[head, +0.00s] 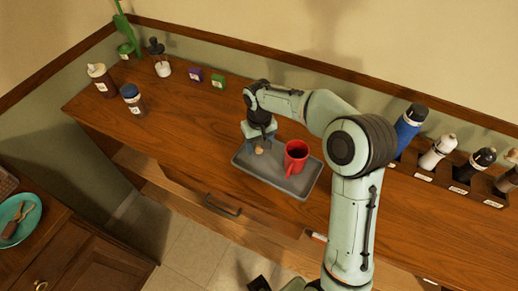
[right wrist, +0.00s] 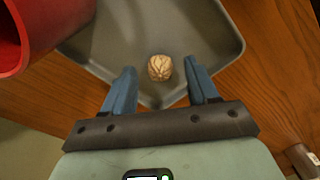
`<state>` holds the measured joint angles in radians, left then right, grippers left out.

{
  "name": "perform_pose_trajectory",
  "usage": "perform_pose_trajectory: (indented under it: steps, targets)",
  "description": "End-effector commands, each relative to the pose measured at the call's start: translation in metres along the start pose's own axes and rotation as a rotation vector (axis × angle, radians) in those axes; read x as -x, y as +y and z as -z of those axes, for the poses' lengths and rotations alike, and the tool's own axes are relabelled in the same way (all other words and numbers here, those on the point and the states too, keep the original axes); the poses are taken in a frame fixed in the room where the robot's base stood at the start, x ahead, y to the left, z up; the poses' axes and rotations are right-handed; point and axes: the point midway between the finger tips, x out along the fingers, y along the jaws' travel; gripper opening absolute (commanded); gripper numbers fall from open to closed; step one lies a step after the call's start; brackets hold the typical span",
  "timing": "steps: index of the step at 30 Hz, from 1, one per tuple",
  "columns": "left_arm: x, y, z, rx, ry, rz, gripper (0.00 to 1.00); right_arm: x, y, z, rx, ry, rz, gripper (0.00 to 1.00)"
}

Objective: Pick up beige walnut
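The beige walnut (right wrist: 160,67) lies on the grey tray (right wrist: 215,25). In the head view the walnut (head: 259,150) shows small just below my right gripper (head: 259,143), near the left part of the tray (head: 302,187). In the right wrist view the two blue fingers of my right gripper (right wrist: 161,90) are spread apart, with nothing between their tips. The walnut sits a little beyond the fingertips, centred between them, and is not gripped. My left gripper is not in view.
A sauce bottle (head: 102,80) and small boxes stand left. The counter left of the tray is clear.

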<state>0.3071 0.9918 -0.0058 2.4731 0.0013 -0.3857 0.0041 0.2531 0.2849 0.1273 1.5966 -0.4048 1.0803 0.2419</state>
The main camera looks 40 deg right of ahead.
Motion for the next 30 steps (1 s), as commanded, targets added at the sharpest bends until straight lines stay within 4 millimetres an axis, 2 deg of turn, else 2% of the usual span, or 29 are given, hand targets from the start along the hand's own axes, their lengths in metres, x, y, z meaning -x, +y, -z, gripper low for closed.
perform_pose_trajectory:
  steps: [1, 3, 5, 15, 20, 26, 30]
  targets:
    - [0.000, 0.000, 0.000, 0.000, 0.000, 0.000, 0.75, 0.000, 0.000, 0.000, 0.000, 0.000, 0.000, 0.42]
    - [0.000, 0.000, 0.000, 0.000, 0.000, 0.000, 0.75, 0.000, 0.000, 0.000, 0.000, 0.000, 0.000, 0.19]
    - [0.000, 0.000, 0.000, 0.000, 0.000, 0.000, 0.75, 0.001, 0.000, 0.000, 0.000, 0.001, 0.000, 0.02]
    - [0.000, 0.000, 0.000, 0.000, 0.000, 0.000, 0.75, 0.001, 0.000, 0.000, 0.000, 0.001, 0.000, 0.02]
    - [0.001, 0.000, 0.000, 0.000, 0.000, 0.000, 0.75, 0.008, 0.000, 0.001, 0.000, 0.003, 0.001, 0.02]
    - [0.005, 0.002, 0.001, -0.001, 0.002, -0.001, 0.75, 0.034, -0.001, 0.001, -0.001, 0.005, 0.001, 0.02]
    - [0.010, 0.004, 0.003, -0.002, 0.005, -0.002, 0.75, 0.069, -0.001, 0.002, 0.000, 0.009, 0.001, 0.02]
